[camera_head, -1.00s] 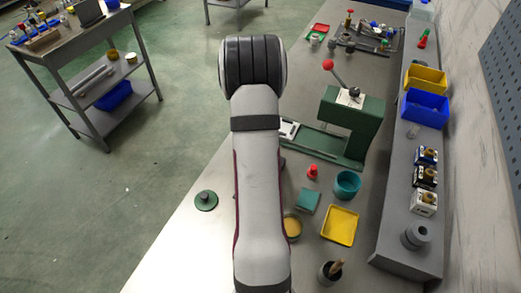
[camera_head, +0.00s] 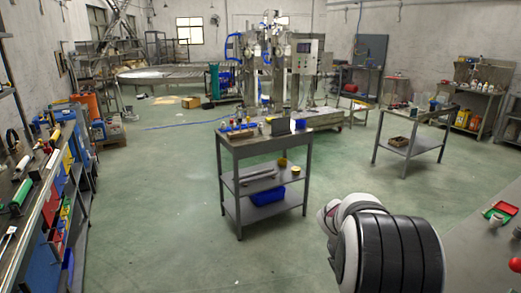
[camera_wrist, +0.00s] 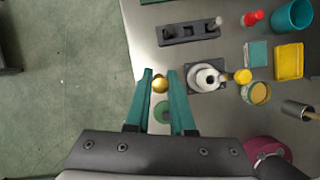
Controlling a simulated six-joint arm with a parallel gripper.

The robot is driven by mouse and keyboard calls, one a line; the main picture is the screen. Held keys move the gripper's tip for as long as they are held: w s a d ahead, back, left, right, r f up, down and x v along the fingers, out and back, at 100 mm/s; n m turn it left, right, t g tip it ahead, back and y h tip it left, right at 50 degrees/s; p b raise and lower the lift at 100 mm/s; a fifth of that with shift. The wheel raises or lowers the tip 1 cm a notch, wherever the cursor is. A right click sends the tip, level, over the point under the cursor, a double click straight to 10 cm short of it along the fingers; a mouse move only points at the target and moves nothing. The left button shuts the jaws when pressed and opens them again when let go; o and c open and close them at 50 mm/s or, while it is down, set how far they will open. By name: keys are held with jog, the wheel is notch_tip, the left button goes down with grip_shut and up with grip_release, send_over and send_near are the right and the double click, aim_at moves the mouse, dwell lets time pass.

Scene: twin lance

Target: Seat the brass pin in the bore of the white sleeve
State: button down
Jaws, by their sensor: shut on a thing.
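In the wrist view my gripper (camera_wrist: 160,73) has two teal fingers shut on the brass pin (camera_wrist: 160,85). I see the pin's round golden end between the fingertips. Its lower part and tilt cannot be told from this angle. The head view shows neither the pin, the sleeve nor my gripper.
A green disc (camera_wrist: 161,112) lies partly behind the fingers. A dark holed block (camera_wrist: 188,32) stands above the sleeve. A yellow-topped piece (camera_wrist: 243,76) and a round yellow-filled dish (camera_wrist: 257,93) are just right of it. The bench edge is left of my fingers.

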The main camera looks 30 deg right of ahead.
jog(key=w+a+r+m+g+y, duration=0.15)
jog(key=a+r+m, duration=0.3)
jog(key=a, duration=0.65)
jog(key=w+a+r+m+g+y, duration=0.1)
jog(key=w+a+r+m, duration=0.4)
jog(key=a, duration=0.6)
jog(key=a+r+m+g+y, duration=0.1)
jog(key=a+r+m+y, duration=0.15)
jog(key=a+m, duration=0.6)
jog(key=s+d+f+n+h, duration=0.15)
jog(key=s+d, duration=0.25)
jog(key=d, duration=0.5)
jog(key=s+d+f+n, duration=0.1)
jog(key=s+d+n, duration=0.1)
jog(key=s+d, duration=0.45)
jog(key=s+d+f+n, duration=0.1)
jog(key=s+d+f, duration=0.1)
jog(key=s+d, duration=0.55)
jog(key=s+d+f+n, duration=0.15)
jog(key=s+d, duration=0.35)
jog(key=s, duration=0.6)
jog(key=w+f, duration=1.1)
jog(key=shift+w+m, duration=0.3)
